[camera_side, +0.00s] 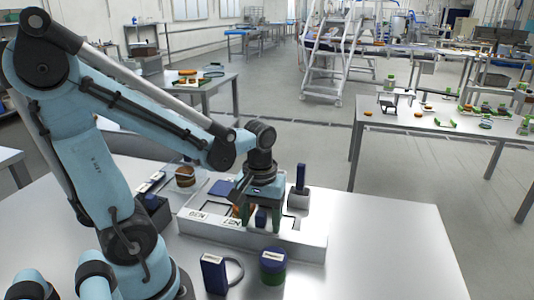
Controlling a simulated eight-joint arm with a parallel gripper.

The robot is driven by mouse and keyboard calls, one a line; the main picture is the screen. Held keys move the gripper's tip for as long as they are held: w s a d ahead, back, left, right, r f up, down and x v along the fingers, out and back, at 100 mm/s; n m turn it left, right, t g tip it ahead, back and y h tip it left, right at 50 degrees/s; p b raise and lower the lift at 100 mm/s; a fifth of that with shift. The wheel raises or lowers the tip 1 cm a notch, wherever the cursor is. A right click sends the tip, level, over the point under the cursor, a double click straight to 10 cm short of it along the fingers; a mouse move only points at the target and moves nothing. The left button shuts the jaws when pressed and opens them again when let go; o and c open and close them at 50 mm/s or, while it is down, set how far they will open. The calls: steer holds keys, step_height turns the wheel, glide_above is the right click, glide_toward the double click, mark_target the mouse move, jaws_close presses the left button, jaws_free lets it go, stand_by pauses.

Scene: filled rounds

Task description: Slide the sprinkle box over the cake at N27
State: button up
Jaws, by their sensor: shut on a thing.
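My gripper (262,222) points down over the pale tray (305,245), with its grey-green fingers spread around a small dark blue block (261,216). It is shut on this block, which looks like the sprinkle box; the fingers partly cover it. A round orange-brown cake (238,210) sits in the tray just left of the block, mostly hidden behind a finger. Two white labels with dark letters lie on the tray's front left, one left (198,215) and one nearer the gripper (232,221). Their letters are too small to read surely. I cannot tell whether the block touches the tray.
A dark blue box with a handle loop (214,274) and a blue-and-green round tub (273,266) stand in front of the tray. A dark blue upright piece (300,178) in a pale holder stands at its back right. A brown round item (184,176) is behind left. The table's right side is clear.

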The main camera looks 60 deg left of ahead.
mark_target(231, 224)
steer(key=shift+s+a, duration=2.55)
steer(key=o, duration=1)
steer(key=shift+c, duration=0.2)
step_height(231, 224, up, 7)
